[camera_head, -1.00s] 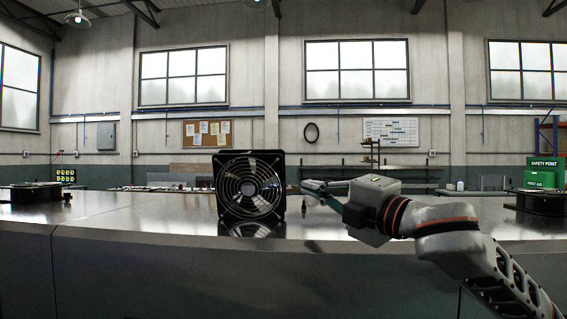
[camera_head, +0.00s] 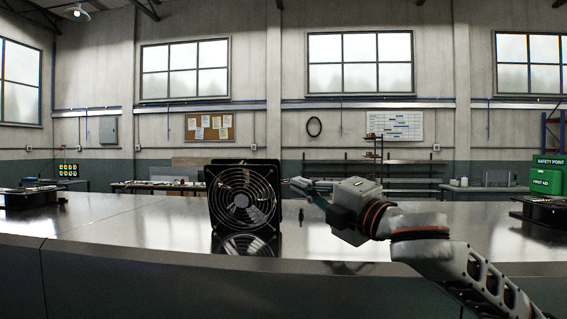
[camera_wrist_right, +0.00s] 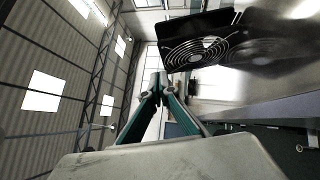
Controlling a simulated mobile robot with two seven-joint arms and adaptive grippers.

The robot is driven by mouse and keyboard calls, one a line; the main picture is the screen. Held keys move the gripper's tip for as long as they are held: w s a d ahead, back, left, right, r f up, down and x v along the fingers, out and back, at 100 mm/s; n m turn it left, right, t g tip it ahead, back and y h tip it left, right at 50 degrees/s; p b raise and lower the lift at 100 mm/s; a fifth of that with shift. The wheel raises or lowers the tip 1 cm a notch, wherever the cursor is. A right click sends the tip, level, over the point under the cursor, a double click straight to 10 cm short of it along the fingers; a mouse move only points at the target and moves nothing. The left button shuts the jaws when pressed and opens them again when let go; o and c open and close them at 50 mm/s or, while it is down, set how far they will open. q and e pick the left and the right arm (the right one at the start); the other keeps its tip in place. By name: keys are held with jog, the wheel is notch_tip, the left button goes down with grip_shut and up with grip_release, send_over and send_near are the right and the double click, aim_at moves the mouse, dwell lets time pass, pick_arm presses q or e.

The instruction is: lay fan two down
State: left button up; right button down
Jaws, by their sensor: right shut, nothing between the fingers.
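A black square fan (camera_head: 243,199) with a round wire guard stands upright on the metal worktop, left of centre in the head view. A second dark frame edge shows just behind it. My right gripper (camera_head: 297,184) is to the right of the fan, shut and empty, its fingers pointing left towards the fan's right side. A gap seems to remain between them, though depth is hard to judge. The right wrist view shows the shut fingers (camera_wrist_right: 158,84) and the fan (camera_wrist_right: 197,45) above and to the right of them. My left gripper is out of view.
The metal worktop (camera_head: 120,232) runs across the view. A fan lying flat (camera_head: 30,197) is at the far left, another dark flat unit (camera_head: 543,211) at the right. A small dark upright object (camera_head: 301,217) stands right of the fan. The front worktop is clear.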

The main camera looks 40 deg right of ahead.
jog(key=w+p, duration=0.1)
jog(key=p, duration=0.2)
jog(key=b, duration=0.2)
send_near(269, 169)
jog(key=shift+a, duration=1.4)
jog(key=w+p, duration=0.1)
jog(key=p, duration=0.1)
jog(key=w+d+p, duration=0.1)
jog(key=w+p, duration=0.1)
jog(key=w+d+r+p, duration=0.1)
jog(key=w, duration=0.1)
jog(key=shift+w+d+p, duration=0.1)
jog(key=shift+d+p, duration=0.15)
jog(key=shift+p, duration=0.15)
jog(key=shift+w+d, duration=0.3)
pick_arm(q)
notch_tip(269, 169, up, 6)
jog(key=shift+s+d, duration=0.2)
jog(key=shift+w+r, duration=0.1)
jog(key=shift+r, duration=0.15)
pick_arm(e)
jog(key=shift+r, duration=0.1)
